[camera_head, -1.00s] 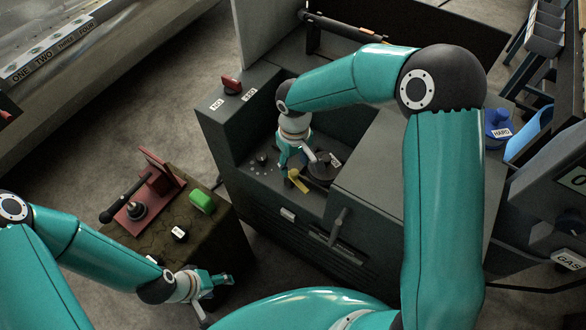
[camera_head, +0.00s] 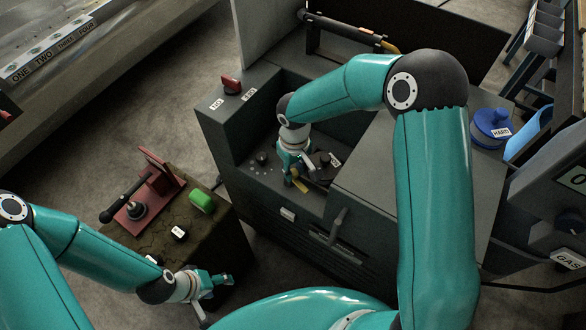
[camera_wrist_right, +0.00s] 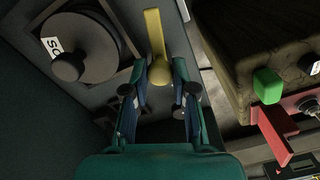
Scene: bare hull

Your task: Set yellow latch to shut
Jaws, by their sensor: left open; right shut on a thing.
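The yellow latch (camera_head: 303,186) is on the dark machine's recessed deck, beside a round dark lid, partly covered by my right gripper in the head view. In the right wrist view the latch (camera_wrist_right: 154,34) is a flat yellow bar with a round knob at its near end. My right gripper (camera_head: 292,181) is down at the latch; in the wrist view its fingers (camera_wrist_right: 159,92) lie on both sides of the knob, shut on it. My left gripper (camera_head: 222,281) is open and empty, by the near corner of the small bench, far from the latch.
The round lid (camera_wrist_right: 82,45) with a knob sits close beside the latch. A red switch (camera_head: 231,84) is on the machine's left ledge and a handle (camera_head: 338,225) on its front. The bench holds a red fixture (camera_head: 150,195) and a green block (camera_head: 202,201).

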